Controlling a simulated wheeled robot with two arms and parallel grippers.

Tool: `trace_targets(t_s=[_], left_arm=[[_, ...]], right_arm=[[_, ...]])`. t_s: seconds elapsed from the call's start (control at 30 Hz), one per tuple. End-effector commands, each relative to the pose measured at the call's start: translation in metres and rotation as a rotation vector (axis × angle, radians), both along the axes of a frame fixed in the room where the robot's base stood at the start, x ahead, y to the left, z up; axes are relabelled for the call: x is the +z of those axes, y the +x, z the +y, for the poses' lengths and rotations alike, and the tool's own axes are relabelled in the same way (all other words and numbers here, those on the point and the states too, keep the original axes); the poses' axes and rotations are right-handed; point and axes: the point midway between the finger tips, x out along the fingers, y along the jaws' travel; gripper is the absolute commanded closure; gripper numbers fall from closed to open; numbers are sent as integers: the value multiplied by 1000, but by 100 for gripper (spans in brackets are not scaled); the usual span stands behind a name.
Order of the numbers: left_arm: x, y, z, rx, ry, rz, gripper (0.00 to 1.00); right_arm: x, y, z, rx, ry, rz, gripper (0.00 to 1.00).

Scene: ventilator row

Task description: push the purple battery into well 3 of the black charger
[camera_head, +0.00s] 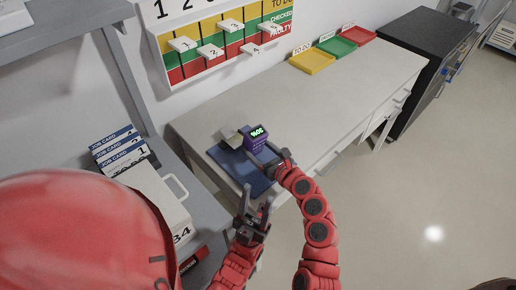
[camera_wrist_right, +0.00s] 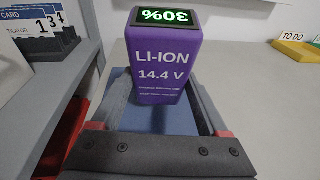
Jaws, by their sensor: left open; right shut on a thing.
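The purple battery (camera_head: 256,143) stands upright at the blue mat on the workbench, its lit green display on top. In the right wrist view the battery (camera_wrist_right: 166,65) reads LI-ION 14.4 V and 30%, and stands between the fingers of my right gripper (camera_wrist_right: 160,105). That gripper (camera_head: 268,158) is shut on it in the head view. My left gripper (camera_head: 254,212) is open and empty, in front of the mat's near edge. I cannot make out a black charger or its numbered wells in either view.
The blue mat (camera_head: 236,166) lies on the white workbench (camera_head: 330,105). Yellow (camera_head: 312,61), green (camera_head: 337,47) and red (camera_head: 359,36) trays stand at the back. Job card holders (camera_head: 122,152) and a white box (camera_head: 160,195) sit at the left. The bench middle is clear.

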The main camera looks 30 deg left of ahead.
Motion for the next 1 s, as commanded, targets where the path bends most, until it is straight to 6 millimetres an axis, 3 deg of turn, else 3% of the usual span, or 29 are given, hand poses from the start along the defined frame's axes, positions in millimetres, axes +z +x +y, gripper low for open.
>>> trace_targets(t_s=[0.03,0.07,0.17,0.57,1.0], left_arm=[[0,0,0,0,0,0,50],[0,0,0,0,0,0,50],[0,0,0,0,0,0,50],[0,0,0,0,0,0,50],[-7,0,0,0,0,0,50]], right_arm=[[2,0,0,0,3,-1,100],[2,0,0,0,3,-1,19],[1,0,0,0,2,-1,1],[1,-4,-8,0,0,1,0],[14,-40,-86,-6,3,1,0]])
